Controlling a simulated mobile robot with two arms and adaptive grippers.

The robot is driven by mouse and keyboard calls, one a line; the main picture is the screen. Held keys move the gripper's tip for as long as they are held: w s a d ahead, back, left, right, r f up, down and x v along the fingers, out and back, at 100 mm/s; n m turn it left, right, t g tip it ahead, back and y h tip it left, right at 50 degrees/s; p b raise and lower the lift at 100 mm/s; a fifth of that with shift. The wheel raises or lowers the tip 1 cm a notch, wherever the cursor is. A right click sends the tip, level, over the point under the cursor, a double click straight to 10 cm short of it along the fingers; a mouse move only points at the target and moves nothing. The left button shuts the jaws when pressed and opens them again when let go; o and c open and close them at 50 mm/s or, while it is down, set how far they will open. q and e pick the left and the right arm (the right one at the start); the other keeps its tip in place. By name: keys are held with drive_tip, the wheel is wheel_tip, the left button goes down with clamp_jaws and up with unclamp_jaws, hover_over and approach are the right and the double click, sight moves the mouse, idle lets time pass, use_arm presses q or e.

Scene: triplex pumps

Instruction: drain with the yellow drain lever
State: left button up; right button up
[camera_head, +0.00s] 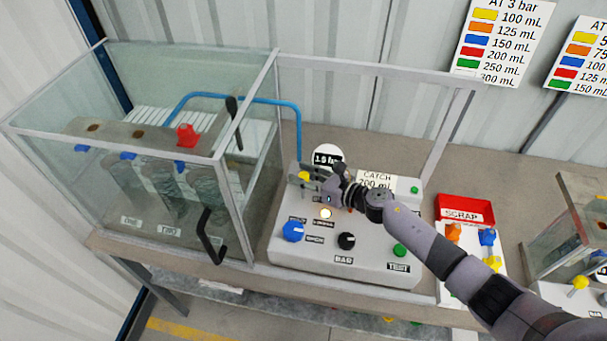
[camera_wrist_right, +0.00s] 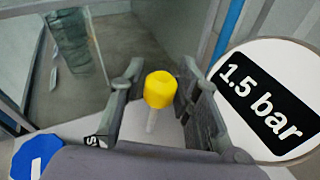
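The yellow drain lever (camera_head: 304,176) stands on the left part of the grey control panel (camera_head: 350,268), a yellow cap on a pale stem. In the right wrist view the yellow cap (camera_wrist_right: 160,89) shows between the two dark fingers of my right gripper (camera_wrist_right: 161,82). The fingers are apart, one on each side of the cap; I cannot tell whether either touches it. In the head view my right gripper (camera_head: 312,182) reaches in from the right, low over the panel at the lever. My left gripper is not in view.
A gauge disc reading 1.5 bar (camera_head: 328,157) stands close behind the gripper. The panel bears a blue knob (camera_head: 293,231), a black knob (camera_head: 346,241) and a green button (camera_head: 400,250). A glass case (camera_head: 100,180) with a black handle (camera_head: 209,238) stands left. A red scrap tray (camera_head: 465,210) lies right.

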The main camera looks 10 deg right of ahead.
drive_tip(key=shift+o, duration=1.1)
drive_tip(key=shift+r, duration=0.1)
